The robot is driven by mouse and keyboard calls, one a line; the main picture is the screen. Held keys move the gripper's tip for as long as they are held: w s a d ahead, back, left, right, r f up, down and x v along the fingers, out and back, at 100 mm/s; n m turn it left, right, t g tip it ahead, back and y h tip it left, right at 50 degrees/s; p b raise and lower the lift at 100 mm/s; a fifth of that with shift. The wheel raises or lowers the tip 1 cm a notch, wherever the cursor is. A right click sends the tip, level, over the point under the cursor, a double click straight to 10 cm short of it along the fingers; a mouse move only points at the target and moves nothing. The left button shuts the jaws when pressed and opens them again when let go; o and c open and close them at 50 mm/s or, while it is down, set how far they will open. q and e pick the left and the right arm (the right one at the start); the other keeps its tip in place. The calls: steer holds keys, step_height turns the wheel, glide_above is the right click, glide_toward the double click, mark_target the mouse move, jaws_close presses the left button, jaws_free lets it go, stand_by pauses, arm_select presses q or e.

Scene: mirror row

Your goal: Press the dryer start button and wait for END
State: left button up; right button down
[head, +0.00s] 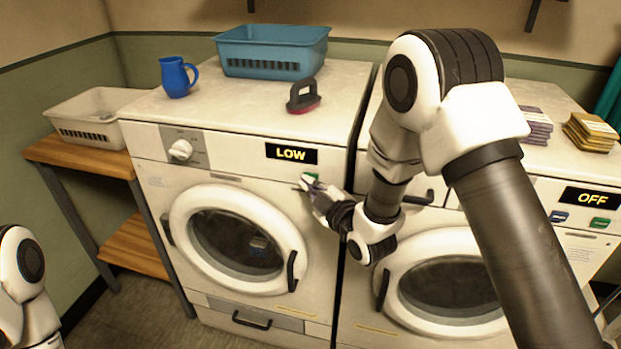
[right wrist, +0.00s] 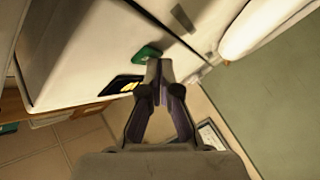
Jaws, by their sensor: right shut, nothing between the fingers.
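The left machine (head: 150,215) has a round door, a dial and a display (head: 291,154) reading LOW. A green button (head: 312,176) sits just below and right of that display. It also shows in the right wrist view (right wrist: 147,53). My right gripper (head: 307,183) is shut and empty, its fingertips right at the green button. In the right wrist view, my right gripper (right wrist: 160,64) has its tips beside the button; I cannot tell whether they touch it. Part of my left arm shows at the lower left; its gripper is out of view.
A white basket (head: 95,115) stands on a wooden shelf.

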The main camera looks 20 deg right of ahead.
steer(key=shift+w+d, duration=0.1)
steer(key=shift+w, duration=0.05)
stand_by(0.4)
steer(key=shift+s+a, duration=0.45)
steer(key=shift+s, duration=0.25)
steer(key=s+a, duration=0.1)
steer(key=s, duration=0.1)
steer(key=s+a+b, duration=0.1)
steer(key=s, duration=0.1)
steer(key=shift+a, duration=0.4)
stand_by(0.4)
